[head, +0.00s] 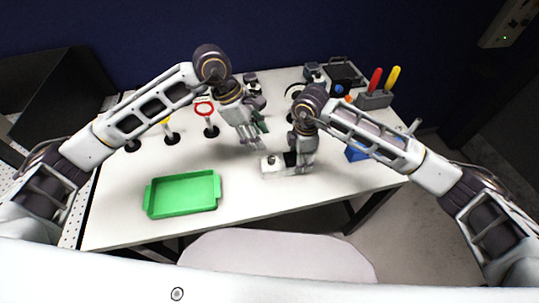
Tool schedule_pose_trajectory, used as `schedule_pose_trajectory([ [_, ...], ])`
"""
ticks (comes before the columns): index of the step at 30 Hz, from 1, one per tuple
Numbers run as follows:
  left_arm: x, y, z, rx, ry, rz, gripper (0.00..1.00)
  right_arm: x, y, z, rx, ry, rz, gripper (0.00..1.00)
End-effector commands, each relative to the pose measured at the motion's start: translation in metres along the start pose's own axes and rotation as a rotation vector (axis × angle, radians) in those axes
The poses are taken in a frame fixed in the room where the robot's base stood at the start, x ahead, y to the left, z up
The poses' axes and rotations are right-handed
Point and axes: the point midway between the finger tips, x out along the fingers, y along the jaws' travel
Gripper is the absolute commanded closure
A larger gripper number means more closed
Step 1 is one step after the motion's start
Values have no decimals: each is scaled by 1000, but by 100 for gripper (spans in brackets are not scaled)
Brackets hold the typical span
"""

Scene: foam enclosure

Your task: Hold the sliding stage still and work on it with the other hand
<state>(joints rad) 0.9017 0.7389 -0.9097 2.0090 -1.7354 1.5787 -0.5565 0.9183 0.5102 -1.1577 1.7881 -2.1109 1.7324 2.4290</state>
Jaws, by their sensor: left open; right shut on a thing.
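The sliding stage (272,169) is a small pale block with a dark part on top, near the middle of the white table. My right gripper (297,165) is shut on the sliding stage from its right side and covers much of it. My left gripper (255,147) is open and points down, just behind and left of the stage, apart from it. A small dark green thing (262,126) shows beside the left gripper; I cannot tell what it is.
A green tray (183,213) lies at the front left. A grey holder with red and yellow handles (375,98) and a blue block (356,152) are at the right.

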Motion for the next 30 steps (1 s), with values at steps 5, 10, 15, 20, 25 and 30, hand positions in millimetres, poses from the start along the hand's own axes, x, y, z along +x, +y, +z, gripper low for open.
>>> schedule_pose_trajectory([
  [5, 24, -1, 0, -1, 0, -3, 55, 0, 0, 0, 0, 0, 0, 88],
  [10, 46, 0, 0, 0, 0, -2, 55, 0, 0, 0, 0, 0, 0, 88],
  [15, 68, 0, 0, 0, -1, -1, 55, 0, 0, 0, 0, 0, 0, 88],
  [20, 85, 0, 0, -1, 0, -1, 55, 0, 0, 0, 0, 0, 0, 88],
  [25, 94, 0, 0, -1, 0, 0, 55, 0, 0, 0, 0, 0, 0, 88],
  [30, 96, 0, 0, 0, 0, 1, 55, 0, 0, 0, 0, 0, 0, 88],
])
